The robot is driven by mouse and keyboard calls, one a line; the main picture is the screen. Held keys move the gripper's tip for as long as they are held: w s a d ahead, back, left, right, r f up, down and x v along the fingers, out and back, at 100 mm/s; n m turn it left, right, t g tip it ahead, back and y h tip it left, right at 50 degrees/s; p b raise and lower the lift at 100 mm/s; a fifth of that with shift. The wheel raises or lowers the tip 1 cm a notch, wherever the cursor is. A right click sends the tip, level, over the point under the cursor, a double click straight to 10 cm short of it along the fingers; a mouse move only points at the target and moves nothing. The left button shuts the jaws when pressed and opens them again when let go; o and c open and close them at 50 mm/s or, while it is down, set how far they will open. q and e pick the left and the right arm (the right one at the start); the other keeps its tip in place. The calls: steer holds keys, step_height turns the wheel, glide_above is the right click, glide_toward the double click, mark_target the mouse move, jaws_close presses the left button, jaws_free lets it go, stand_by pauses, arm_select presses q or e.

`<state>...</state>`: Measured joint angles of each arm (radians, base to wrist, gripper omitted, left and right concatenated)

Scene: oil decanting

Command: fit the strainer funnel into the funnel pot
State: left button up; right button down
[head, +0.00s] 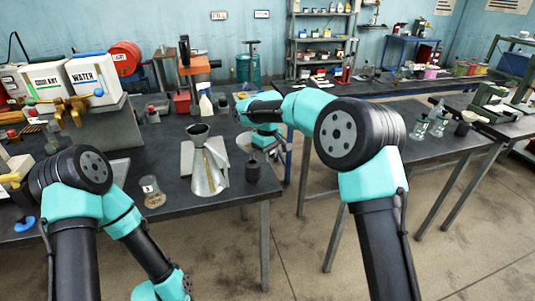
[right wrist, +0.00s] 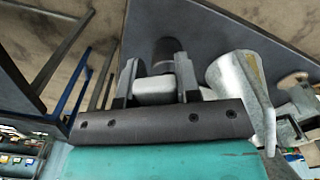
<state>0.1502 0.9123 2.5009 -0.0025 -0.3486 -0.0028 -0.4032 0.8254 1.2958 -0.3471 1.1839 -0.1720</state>
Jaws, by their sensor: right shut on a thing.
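The metal pot with a flared mouth, which looks like the funnel pot (head: 208,176), stands upright on the dark bench (head: 165,222). In the right wrist view its grey cone-shaped body and handle (right wrist: 238,82) lie right of my fingers. My right gripper (head: 275,150) is right of the pot, low over the bench edge. The right wrist view shows its two fingers (right wrist: 156,62) shut on a pale rounded piece (right wrist: 154,90). A dark cylinder (head: 252,172) is just beyond it; whether they are joined is unclear. My left gripper is not in view.
A small glass jar (head: 152,192) stands left of the pot. A white bottle (head: 205,102) is behind it. Water and coolant containers (head: 92,78) stand on a raised stand at left. Bare floor (head: 290,215) separates this bench from the right-hand one.

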steer(key=shift+f, duration=1.3)
stand_by(0.4)
steer(key=shift+f, duration=0.35)
steer(key=shift+f, duration=0.3)
steer(key=c, duration=0.7)
jaws_free()
steer(key=shift+c, duration=0.2)
steer(key=shift+r, duration=0.1)
step_height(320, 180, up, 17)
